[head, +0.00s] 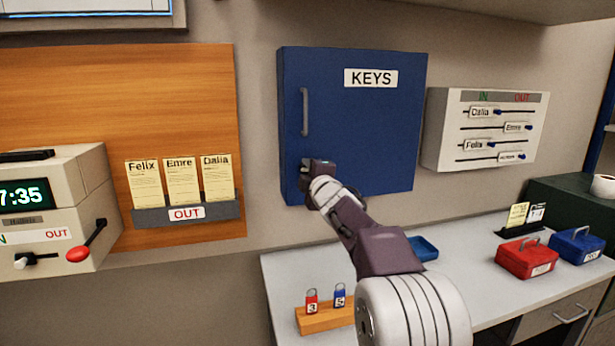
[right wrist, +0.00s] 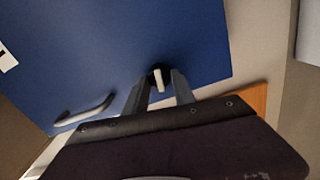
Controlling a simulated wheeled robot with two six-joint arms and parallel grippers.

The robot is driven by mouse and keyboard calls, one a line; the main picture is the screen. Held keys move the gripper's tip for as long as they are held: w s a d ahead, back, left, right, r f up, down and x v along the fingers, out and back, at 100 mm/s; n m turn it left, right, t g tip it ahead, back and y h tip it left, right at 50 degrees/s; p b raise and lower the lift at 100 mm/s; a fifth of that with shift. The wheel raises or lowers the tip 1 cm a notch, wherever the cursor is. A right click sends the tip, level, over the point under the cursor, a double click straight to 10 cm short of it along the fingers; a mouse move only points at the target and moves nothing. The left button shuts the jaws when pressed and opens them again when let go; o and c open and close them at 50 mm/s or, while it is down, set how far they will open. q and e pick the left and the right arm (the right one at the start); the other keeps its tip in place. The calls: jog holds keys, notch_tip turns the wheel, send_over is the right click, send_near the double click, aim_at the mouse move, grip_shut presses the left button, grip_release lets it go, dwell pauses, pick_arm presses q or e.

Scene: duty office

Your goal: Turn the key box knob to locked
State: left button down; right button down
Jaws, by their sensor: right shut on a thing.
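The blue key box (head: 365,120) with its KEYS label hangs on the wall, door shut, with a grey handle (head: 305,111) on its left side. My right gripper (head: 307,183) is at the lower left of the door, below the handle, and hides most of the knob in the head view. In the right wrist view the key box knob (right wrist: 158,80) shows a pale grip bar on a dark round base. My right gripper's fingers (right wrist: 162,92) stand on either side of it, shut on it. Any lock marking is hidden. My left gripper is not in view.
A desk (head: 285,270) below holds a wooden key-tag stand (head: 325,318), a blue tray (head: 423,247), a red cash box (head: 526,258) and a blue one (head: 576,246). An IN/OUT slider board (head: 450,130) is right of the box; a card rack (head: 190,213) is left.

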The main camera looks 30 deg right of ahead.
jog(key=shift+n, duration=0.7)
jog(key=c, duration=1)
grip_release()
jog(key=shift+c, duration=0.2)
jog(key=shift+b, duration=0.3)
jog(key=shift+s+a, duration=0.1)
jog(key=shift+s, duration=0.35)
jog(key=v, duration=0.8)
